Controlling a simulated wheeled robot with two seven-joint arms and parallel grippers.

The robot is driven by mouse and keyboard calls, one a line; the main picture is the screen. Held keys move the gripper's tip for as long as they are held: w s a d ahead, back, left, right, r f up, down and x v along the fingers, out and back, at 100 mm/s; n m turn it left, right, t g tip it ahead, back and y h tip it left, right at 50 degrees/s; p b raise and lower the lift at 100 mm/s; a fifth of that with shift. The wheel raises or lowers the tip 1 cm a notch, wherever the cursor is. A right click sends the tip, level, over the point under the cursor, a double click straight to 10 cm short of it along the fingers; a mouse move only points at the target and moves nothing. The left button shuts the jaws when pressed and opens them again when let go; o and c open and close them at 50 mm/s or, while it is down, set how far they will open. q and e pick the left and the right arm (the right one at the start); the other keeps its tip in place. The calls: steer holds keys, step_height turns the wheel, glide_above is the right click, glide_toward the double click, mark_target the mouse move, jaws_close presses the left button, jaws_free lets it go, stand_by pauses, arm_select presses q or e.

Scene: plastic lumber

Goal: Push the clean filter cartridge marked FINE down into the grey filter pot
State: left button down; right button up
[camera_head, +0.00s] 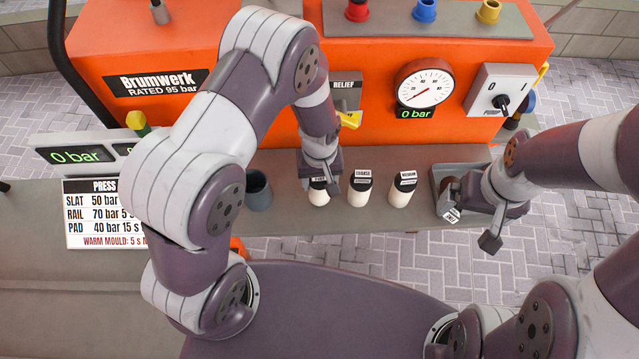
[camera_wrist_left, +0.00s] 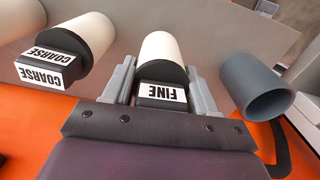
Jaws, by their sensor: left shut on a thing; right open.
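The FINE cartridge, white with a black labelled cap, stands in a row on the grey bench in the head view (camera_head: 318,196); it also shows in the left wrist view (camera_wrist_left: 160,52). My left gripper (camera_head: 319,178) is above it with its fingers shut on the black cap (camera_wrist_left: 160,92). The grey filter pot (camera_head: 258,192) stands to the left of the cartridge, its mouth open; it also shows in the left wrist view (camera_wrist_left: 254,88). My right gripper (camera_head: 474,214) is open at the grey tray (camera_head: 436,172) on the right.
Two similar cartridges stand to the right: COARSE (camera_head: 361,190) and another (camera_head: 403,190). A white-labelled piece (camera_head: 451,215) lies at the tray, partly hidden by my right gripper. The orange machine (camera_head: 240,110) rises behind the bench. A press settings board (camera_head: 90,213) stands at left.

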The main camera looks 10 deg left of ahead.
arm_select(q)
step_height(320, 180, up, 6)
steer(key=shift+r+b, duration=0.25)
steer(key=shift+b, duration=0.05)
step_height(320, 180, up, 3)
steer(key=shift+p, duration=0.6)
step_height(320, 180, up, 3)
steer(key=p, duration=0.3)
steer(key=shift+r, duration=0.15)
